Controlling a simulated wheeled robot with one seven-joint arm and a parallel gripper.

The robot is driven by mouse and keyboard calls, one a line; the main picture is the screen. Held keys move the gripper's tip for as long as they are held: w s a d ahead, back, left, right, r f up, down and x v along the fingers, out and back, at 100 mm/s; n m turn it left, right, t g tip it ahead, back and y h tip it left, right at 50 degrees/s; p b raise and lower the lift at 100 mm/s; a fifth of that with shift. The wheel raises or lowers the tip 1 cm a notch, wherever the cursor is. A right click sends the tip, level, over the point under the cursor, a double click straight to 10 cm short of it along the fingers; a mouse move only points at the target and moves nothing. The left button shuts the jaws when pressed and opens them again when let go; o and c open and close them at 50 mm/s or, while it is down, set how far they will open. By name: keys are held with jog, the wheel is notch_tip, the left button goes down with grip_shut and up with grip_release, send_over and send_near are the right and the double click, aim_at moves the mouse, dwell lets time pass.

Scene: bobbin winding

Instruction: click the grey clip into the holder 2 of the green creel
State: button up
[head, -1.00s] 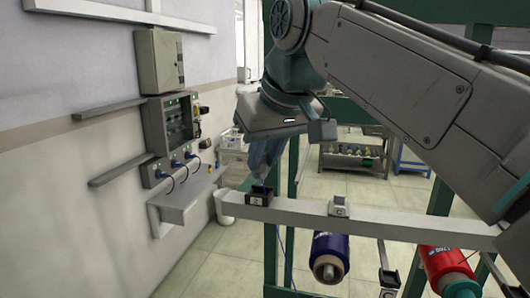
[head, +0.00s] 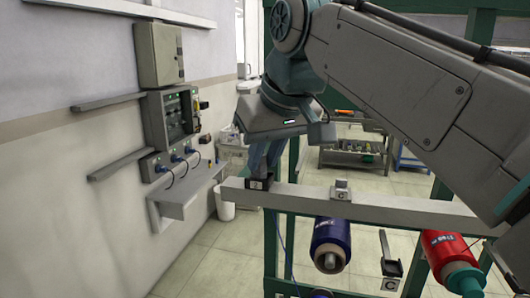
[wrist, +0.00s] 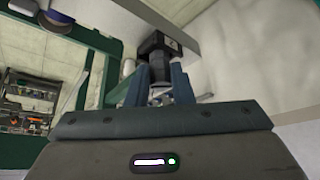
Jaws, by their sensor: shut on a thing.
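My gripper (head: 262,174) points down at the left end of the creel's pale rail and is shut. Its fingers (wrist: 160,90) enclose a small grey piece (wrist: 159,97), which looks like the grey clip; most of it is hidden by the fingers. A black holder (head: 257,184) with a white mark, too small to read surely, sits on the rail right under the fingertips. In the wrist view the black holder (wrist: 158,46) is just beyond the fingertips. I cannot tell whether the clip is seated in it. The creel's green frame (head: 271,240) stands below.
A grey block (head: 341,190) sits farther right on the rail (head: 400,206). A blue spool (head: 331,240) and a red spool (head: 447,255) hang below it. A wall shelf (head: 185,195) and control boxes (head: 170,120) stand left. A workbench (head: 352,158) is behind.

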jog(key=shift+f, duration=0.45)
jog(key=shift+r, duration=0.1)
jog(key=o, duration=1)
jog(key=p+v, duration=0.1)
jog(key=v, duration=1.2)
jog(key=shift+s+d+r, duration=0.1)
jog(key=shift+s+r, duration=0.1)
jog(key=shift+r, duration=0.15)
